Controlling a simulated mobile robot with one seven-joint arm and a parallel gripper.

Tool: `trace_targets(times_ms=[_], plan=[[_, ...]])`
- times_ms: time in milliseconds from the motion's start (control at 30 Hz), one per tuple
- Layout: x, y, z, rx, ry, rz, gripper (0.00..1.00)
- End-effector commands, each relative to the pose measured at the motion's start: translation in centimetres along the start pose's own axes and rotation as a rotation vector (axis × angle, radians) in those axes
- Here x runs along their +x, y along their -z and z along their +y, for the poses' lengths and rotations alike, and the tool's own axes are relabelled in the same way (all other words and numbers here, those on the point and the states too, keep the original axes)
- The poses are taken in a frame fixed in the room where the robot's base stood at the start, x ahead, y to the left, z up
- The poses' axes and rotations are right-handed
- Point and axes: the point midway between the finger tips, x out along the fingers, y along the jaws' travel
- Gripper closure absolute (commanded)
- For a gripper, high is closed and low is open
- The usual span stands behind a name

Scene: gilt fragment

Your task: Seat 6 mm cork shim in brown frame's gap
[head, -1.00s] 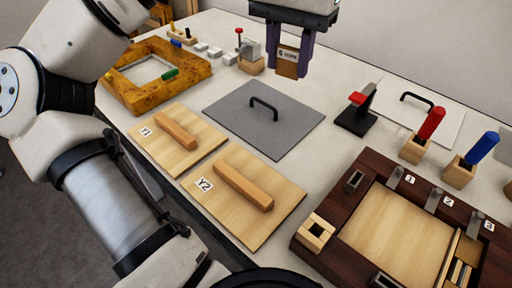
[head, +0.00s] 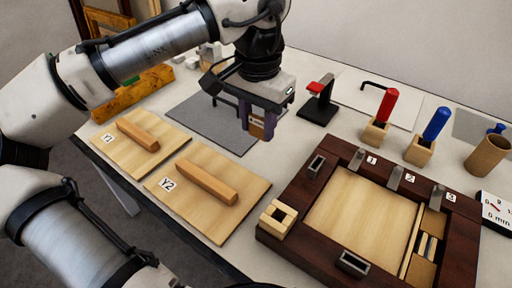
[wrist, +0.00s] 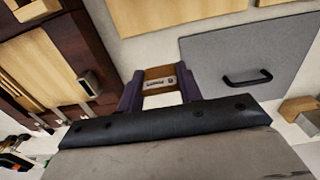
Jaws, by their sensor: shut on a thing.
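My gripper (head: 258,122) is shut on a small brown cork shim (head: 257,130) with a white label, too small to read. It is held between the purple fingers, apparently above the right part of the grey panel. In the wrist view the shim (wrist: 160,76) sits between the fingertips. The dark brown frame (head: 293,200) lies to the right and nearer, holding a pale wood panel (head: 358,215). At the panel's right is a narrow strip and a recess (head: 428,222) with light pieces in it. The frame also shows at the wrist view's upper left (wrist: 88,25).
Boards Y1 (head: 110,140) and Y2 (head: 235,220) lie at left, each with a bar handle. A red-and-black stand (head: 318,105) and red (head: 386,104) and blue (head: 436,123) handled tools stand behind the frame. A cup (head: 488,157) and a 6 mm card (head: 496,212) are at right.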

Motion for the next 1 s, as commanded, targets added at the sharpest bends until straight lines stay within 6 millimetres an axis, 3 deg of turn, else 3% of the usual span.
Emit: trace_targets(times_ms=[500, 933, 967, 1000], plan=[[6.5, 0.0, 0.0, -0.001, 0.001, 0.0, 0.89], [7.2, 0.0, 0.0, -0.001, -0.001, 0.001, 0.89], [7.2, 0.0, 0.0, -0.001, -0.001, 0.001, 0.64], [7.1, 0.0, 0.0, -0.001, 0.0, 0.001, 0.58]])
